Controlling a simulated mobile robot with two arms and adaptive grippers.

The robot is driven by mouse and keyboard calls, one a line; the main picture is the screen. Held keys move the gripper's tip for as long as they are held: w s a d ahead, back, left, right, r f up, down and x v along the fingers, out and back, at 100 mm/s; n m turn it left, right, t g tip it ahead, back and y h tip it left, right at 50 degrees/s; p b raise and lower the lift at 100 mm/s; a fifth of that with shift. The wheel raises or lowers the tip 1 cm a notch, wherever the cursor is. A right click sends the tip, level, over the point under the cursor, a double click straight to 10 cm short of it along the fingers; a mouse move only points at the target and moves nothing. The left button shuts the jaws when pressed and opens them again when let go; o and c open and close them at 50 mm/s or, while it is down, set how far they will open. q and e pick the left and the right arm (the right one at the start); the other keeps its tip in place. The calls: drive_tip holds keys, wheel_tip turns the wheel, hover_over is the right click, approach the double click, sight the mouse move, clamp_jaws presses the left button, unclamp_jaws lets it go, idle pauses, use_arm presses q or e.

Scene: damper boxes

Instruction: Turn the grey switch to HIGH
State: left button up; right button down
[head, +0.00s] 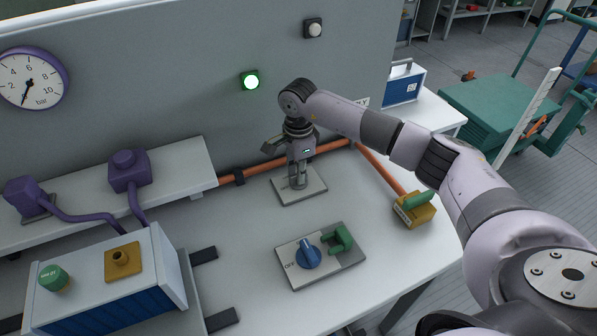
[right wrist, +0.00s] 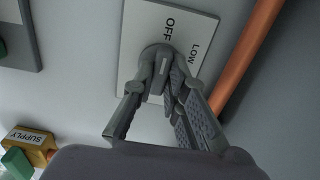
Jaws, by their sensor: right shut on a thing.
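The grey switch has a light plate (head: 312,190) near the wall on the white table, below the orange pipe. My right gripper (head: 298,182) points down at it and is shut on its grey knob. In the right wrist view the fingers (right wrist: 162,78) close around the knob (right wrist: 154,52). The plate (right wrist: 140,22) there shows the labels OFF and LOW. I see no HIGH label; part of the plate is hidden behind the fingers. Which way the knob points is hard to tell. My left gripper is not in view.
A plate with a blue knob (head: 308,258) and a green handle (head: 341,238) lies nearer on the table. An orange pipe (head: 258,169) runs behind the switch to a yellow valve block (head: 414,212). A blue box (head: 105,312) stands at left.

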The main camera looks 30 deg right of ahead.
drive_tip(key=shift+m, duration=0.3)
drive_tip(key=m, duration=0.2)
drive_tip(key=shift+m+b, duration=0.35)
drive_tip(key=shift+m, duration=0.05)
drive_tip(key=m, duration=0.3)
drive_tip(key=shift+m, duration=0.3)
drive_tip(key=m, duration=1.1)
drive_tip(key=shift+m, duration=0.4)
drive_tip(key=shift+m+p, duration=0.4)
drive_tip(key=shift+m, duration=2.1)
drive_tip(key=c, duration=1.6)
unclamp_jaws()
